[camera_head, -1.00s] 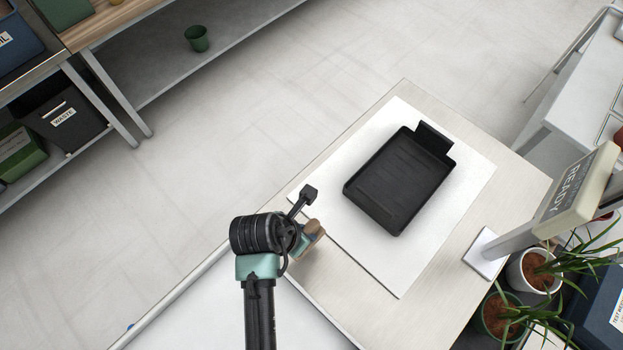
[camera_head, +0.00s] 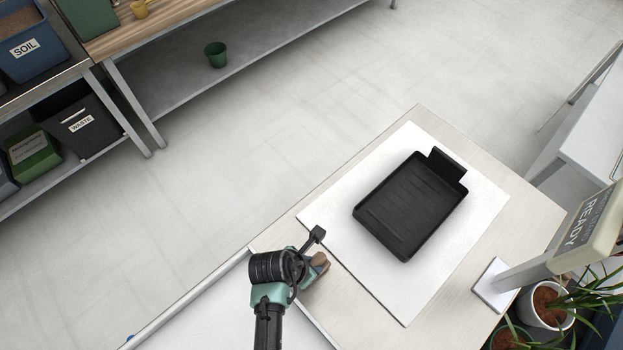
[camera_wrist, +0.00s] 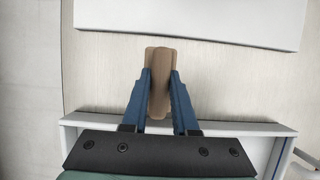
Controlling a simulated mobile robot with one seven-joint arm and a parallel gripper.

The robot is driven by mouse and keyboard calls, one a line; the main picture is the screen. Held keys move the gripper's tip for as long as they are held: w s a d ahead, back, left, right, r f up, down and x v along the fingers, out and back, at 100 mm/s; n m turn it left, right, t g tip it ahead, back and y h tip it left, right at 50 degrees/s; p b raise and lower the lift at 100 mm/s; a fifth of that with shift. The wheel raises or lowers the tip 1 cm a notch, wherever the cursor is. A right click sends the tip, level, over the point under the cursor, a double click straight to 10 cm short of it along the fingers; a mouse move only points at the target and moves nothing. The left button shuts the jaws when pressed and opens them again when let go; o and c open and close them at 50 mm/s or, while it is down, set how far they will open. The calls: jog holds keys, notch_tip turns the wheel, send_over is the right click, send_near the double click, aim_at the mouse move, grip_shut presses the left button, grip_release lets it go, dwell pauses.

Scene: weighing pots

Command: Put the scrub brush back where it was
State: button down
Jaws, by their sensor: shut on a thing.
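The scrub brush (camera_wrist: 158,82) shows in the wrist view as a brown wooden block between the two blue fingers of my gripper (camera_wrist: 160,78). My gripper is shut on it. In the head view the brush (camera_head: 319,264) is partly hidden behind my gripper (camera_head: 312,272), near the left corner of the wooden table. It is beside the white mat's edge. I cannot tell whether it touches the table top or hangs just above it. Its bristles are not visible.
A black tray (camera_head: 410,205) lies on the white mat (camera_head: 335,222). A scale display reading READY (camera_head: 585,230) stands at the table's right, beside potted plants (camera_head: 547,303). Left are shelves with a SOIL bin (camera_head: 30,62), a WASTE bin (camera_head: 85,125) and a green pot (camera_head: 215,54). Open floor lies between.

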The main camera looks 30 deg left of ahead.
jog(key=c, duration=0.7)
grip_release()
jog(key=p+v, duration=0.1)
jog(key=v, duration=1.1)
jog(key=shift+w+r, duration=0.1)
jog(key=shift+r, duration=0.1)
